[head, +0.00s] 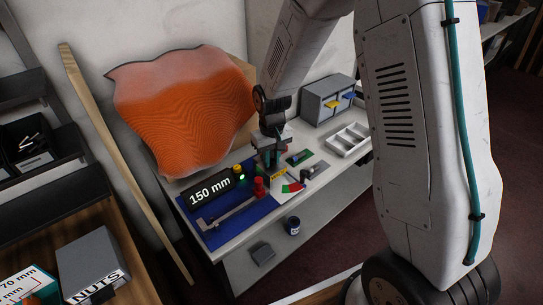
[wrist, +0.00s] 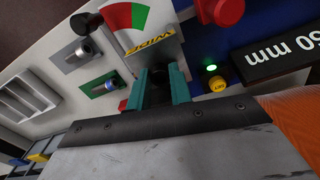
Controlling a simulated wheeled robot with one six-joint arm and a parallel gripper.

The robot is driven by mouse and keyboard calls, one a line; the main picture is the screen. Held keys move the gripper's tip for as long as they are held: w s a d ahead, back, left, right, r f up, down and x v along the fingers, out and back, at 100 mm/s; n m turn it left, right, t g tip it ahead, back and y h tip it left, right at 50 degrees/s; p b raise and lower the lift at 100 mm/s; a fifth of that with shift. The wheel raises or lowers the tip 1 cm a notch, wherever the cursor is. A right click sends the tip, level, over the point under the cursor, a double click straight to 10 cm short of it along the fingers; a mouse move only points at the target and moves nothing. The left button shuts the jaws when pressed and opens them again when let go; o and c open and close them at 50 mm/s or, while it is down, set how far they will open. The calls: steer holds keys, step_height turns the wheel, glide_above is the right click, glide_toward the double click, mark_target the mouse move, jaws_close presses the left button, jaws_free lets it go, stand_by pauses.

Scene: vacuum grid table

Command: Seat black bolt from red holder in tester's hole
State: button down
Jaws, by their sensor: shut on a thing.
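My gripper (wrist: 163,86) has teal fingers and is shut on a dark thing (wrist: 157,92), which looks like the black bolt; the fingers hide most of it. In the head view my gripper (head: 271,160) is low over the white table, behind the yellow label. A small red piece (wrist: 122,105), possibly the red holder, shows beside the fingers in the wrist view and is mostly hidden. The red and green gauge face (wrist: 126,19), perhaps part of the tester, lies beyond the fingers. I cannot make out the tester's hole.
A green plate (wrist: 102,84) and a grey plate (wrist: 76,55) carry metal parts. A blue mat (head: 238,217) holds a 150 mm display (head: 210,190), a caliper and a red knob (wrist: 220,10).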

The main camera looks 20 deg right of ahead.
mark_target(272, 161)
steer(key=shift+f, duration=0.2)
steer(key=c, duration=1.2)
jaws_free()
steer(key=shift+f, duration=0.1)
step_height(272, 161, up, 8)
steer(key=shift+f, duration=0.1)
